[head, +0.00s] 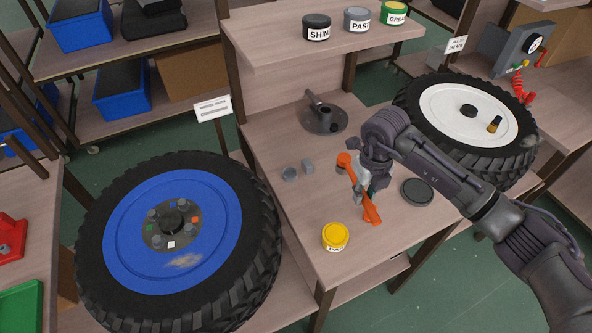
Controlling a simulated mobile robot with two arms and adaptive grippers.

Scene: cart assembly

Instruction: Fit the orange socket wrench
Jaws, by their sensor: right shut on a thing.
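The orange socket wrench (371,211) stands over the wooden table, tilted, with one end up near my right gripper and the other down near the table's front. My right gripper (363,184) is shut on it around its middle. Whether the wrench's lower end touches the table I cannot tell. A wheel with a blue rim (121,243) stands at the left, with grey nuts or studs and small coloured marks around its hub (174,227). My left gripper is not in view.
A yellow tin (335,236) stands at the table's (283,228) front edge. A dark round lid (417,192), a grey disc with a handle (324,121) and small grey parts (290,174) are nearby. A white-rimmed wheel (447,105) is at the right. Labelled tins (357,19) stand on the shelf above.

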